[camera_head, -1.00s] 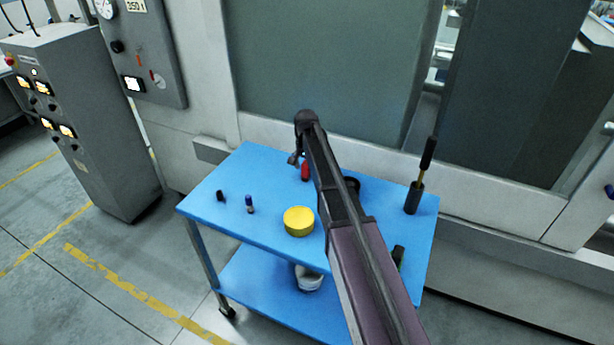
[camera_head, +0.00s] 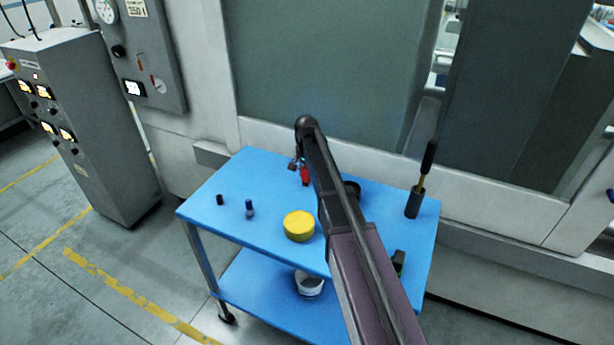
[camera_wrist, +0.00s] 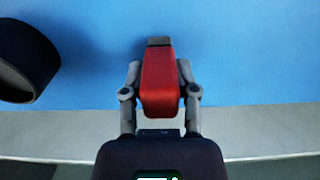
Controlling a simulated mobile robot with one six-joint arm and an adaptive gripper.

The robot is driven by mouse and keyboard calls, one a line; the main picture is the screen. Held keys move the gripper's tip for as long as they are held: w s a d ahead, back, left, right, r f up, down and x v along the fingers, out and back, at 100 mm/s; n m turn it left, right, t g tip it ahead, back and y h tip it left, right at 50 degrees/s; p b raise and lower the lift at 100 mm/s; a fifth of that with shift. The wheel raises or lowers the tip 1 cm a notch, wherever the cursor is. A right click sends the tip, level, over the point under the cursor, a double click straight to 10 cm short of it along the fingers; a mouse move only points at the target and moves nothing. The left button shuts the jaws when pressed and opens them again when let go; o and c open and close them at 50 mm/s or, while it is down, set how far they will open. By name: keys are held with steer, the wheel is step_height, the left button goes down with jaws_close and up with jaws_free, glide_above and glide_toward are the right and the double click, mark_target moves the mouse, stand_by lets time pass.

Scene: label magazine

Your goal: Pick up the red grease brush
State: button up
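The red grease brush (camera_wrist: 160,85) stands between the fingers of my gripper (camera_wrist: 160,70) in the wrist view, with a dark grey end at its far side. Both fingers close in against its sides, so my gripper looks shut on it. In the head view the brush (camera_head: 305,177) shows as a small red shape at the back of the blue trolley top (camera_head: 240,170), just left of my arm. My gripper (camera_head: 298,164) is partly hidden there by my arm. I cannot tell whether the brush still touches the trolley top.
A yellow tin (camera_head: 299,226), a small blue-capped bottle (camera_head: 249,209) and a small dark cylinder (camera_head: 219,199) stand to the left. A dark round container (camera_head: 352,189) and a black-handled tool in a holder (camera_head: 413,203) stand to the right. A white bucket (camera_head: 308,284) is on the lower shelf.

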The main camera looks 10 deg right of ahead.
jaws_close()
step_height(320, 180, up, 4)
steer(key=p, duration=0.4)
steer(key=s+d+p, duration=0.1)
steer(key=s+d, duration=0.1)
steer(key=s, duration=1.4)
steer(key=shift+d+r, duration=0.25)
steer(key=shift+r, duration=0.2)
steer(key=shift+w, duration=0.1)
